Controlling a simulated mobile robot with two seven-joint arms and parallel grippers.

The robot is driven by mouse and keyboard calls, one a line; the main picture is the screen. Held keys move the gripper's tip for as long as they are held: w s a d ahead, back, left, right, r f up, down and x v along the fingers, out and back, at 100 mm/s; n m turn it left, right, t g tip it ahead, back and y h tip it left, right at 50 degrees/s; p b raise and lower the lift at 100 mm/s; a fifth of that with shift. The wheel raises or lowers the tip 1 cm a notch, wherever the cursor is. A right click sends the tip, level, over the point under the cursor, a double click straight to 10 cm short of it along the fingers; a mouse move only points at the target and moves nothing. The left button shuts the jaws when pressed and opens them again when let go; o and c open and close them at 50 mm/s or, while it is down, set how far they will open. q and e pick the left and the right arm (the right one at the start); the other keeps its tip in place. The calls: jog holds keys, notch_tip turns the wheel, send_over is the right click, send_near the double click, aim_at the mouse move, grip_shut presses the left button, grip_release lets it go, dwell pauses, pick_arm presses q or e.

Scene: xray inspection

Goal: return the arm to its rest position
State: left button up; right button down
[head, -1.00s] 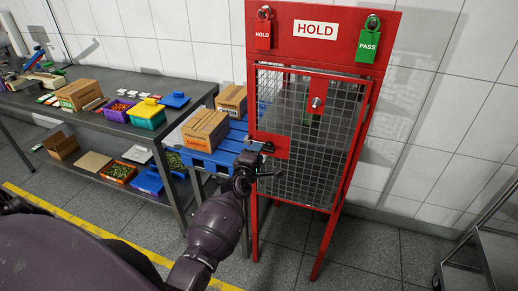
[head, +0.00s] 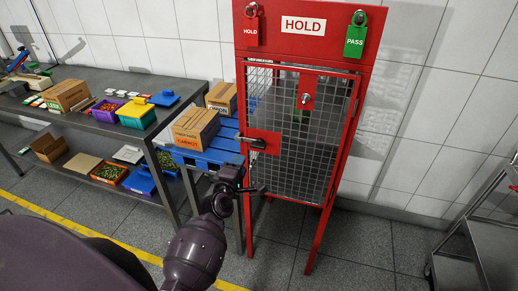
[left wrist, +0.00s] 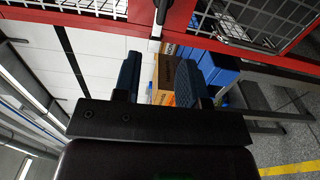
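My left arm comes in from the lower left of the head view, with the left gripper (head: 258,190) low in front of the red mesh cage (head: 300,140). In the left wrist view its two dark fingers (left wrist: 158,72) stand apart with nothing held; a cardboard box shows far behind the gap. The cage door looks closed. Its dark handle (head: 257,143) is above the gripper, apart from it, and a dark handle also shows at the top of the left wrist view (left wrist: 161,14). My right gripper is not in view.
A labelled carton (head: 195,128) stands on a blue surface (head: 210,158) left of the cage. A grey bench (head: 95,112) with bins and boxes runs left. HOLD (head: 251,28) and PASS (head: 356,38) tags hang above. A metal cart (head: 490,240) stands right; floor between is clear.

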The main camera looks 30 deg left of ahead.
pick_arm(q)
jog(key=s+d+f+m+g+h, duration=0.25)
jog(key=s+d+m, duration=0.35)
jog(key=m, duration=1.1)
jog(key=s+d+f+m+g+h, duration=0.1)
jog(key=s+f, duration=0.3)
jog(key=s, duration=0.5)
jog(key=s+d+f+m+g, duration=0.2)
jog(key=s+f, duration=0.3)
jog(key=s, duration=0.4)
jog(key=shift+d+m+h, duration=0.35)
jog(key=shift+d+m, duration=0.25)
jog(key=shift+m, duration=0.3)
jog(key=shift+f, duration=0.1)
